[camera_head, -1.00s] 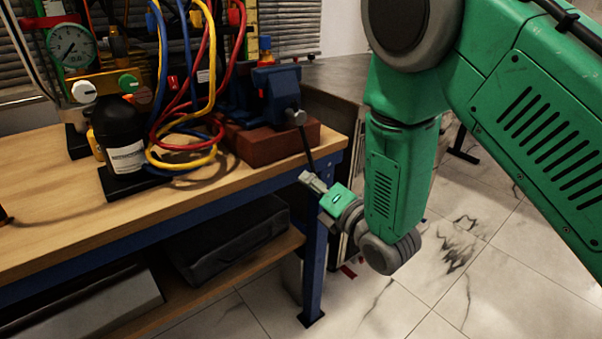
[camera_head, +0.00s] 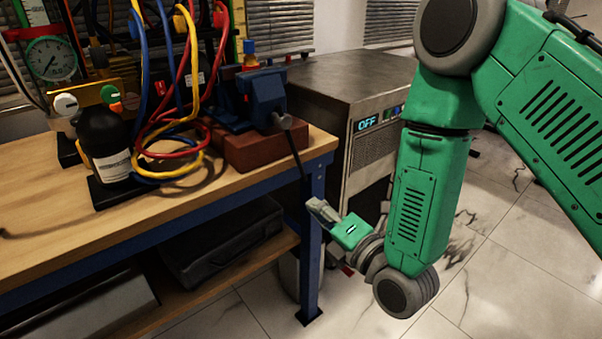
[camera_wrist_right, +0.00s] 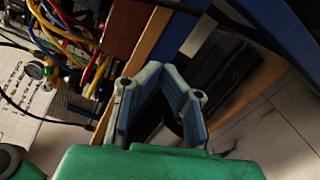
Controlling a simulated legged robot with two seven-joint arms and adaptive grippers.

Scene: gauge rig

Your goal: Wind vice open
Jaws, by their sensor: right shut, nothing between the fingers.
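The blue vice (camera_head: 264,95) stands on a red-brown block (camera_head: 250,148) at the bench's right end. A grey screw end (camera_head: 283,121) faces the front. A thin dark handle bar (camera_head: 295,155) slants down from it past the bench edge. My right gripper (camera_head: 312,203) is shut and empty, just below the bar's lower end, seemingly apart from it. In the right wrist view, its fingers (camera_wrist_right: 161,68) converge at the tips with nothing between them. The vice jaws' opening is hard to make out. My left gripper is not in view.
The wooden bench (camera_head: 40,200) has a blue frame and leg (camera_head: 312,265). Looped coloured hoses (camera_head: 165,150), a black bottle (camera_head: 103,145) and a gauge (camera_head: 50,60) stand left of the vice. A grey machine (camera_head: 345,85) with an OFF display is behind right. Floor at right is open.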

